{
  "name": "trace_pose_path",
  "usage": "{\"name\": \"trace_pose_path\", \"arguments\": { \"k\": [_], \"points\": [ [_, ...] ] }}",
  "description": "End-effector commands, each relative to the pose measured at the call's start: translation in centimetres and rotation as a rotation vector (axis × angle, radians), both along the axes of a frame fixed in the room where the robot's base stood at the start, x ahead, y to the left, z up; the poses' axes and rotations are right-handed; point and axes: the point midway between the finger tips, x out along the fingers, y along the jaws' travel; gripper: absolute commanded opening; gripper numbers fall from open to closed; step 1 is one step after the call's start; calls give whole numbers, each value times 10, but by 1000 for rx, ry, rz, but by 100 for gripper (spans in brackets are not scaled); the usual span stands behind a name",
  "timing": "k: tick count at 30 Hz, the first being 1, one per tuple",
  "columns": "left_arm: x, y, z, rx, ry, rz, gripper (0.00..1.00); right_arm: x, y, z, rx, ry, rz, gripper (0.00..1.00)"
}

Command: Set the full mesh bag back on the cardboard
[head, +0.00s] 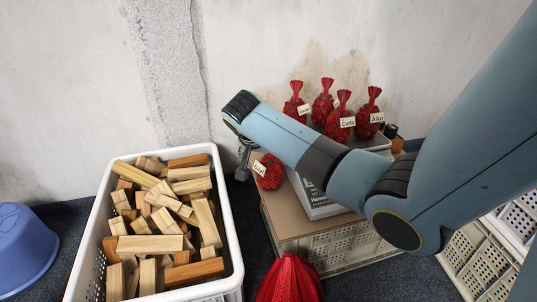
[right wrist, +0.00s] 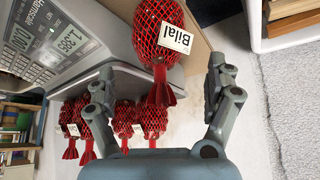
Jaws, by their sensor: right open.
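The full red mesh bag labelled "Bilal" (right wrist: 147,35) stands on the brown cardboard (right wrist: 196,42), beside the scale. In the head view the bag (head: 269,176) is partly covered by my right arm, and bare cardboard (head: 283,208) shows in front of it. My right gripper (right wrist: 162,76) is open. Its fingers are on both sides of the bag's gathered red neck, with gaps to each side, so they are apart from it. In the head view only part of the right gripper (head: 244,158) shows, at the bag's left. My left gripper is not in view.
A grey scale (head: 314,197) stands on the cardboard; its display (right wrist: 62,38) faces the wrist camera. Several labelled red bags (head: 340,122) stand behind it. A white crate of wood blocks (head: 228,214) is at left, a blue tub (head: 25,248) beyond. Red mesh (head: 288,281) is in the foreground.

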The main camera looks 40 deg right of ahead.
Motion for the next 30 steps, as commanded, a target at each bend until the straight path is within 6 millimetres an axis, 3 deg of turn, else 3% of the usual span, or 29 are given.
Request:
{"name": "trace_pose_path", "arguments": {
  "k": [1,6,11,14,18,21,24,27,30],
  "points": [
    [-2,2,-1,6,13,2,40,-1,4,14,0,-5,0,87],
    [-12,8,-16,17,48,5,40,-7,14,25,1,0,1,87],
    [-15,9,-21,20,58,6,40,-33,26,8,8,53,77,87],
    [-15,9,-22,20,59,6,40,-76,45,-20,26,139,217,87],
    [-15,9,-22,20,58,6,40,-159,80,-56,68,272,490,87],
    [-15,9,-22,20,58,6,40,-219,105,-70,101,349,684,87],
    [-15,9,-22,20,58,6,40,-272,127,-74,132,403,854,87],
    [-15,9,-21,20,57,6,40,-312,143,-72,155,436,984,87],
    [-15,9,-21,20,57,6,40,-337,153,-68,168,451,1069,87]
  ]
}}
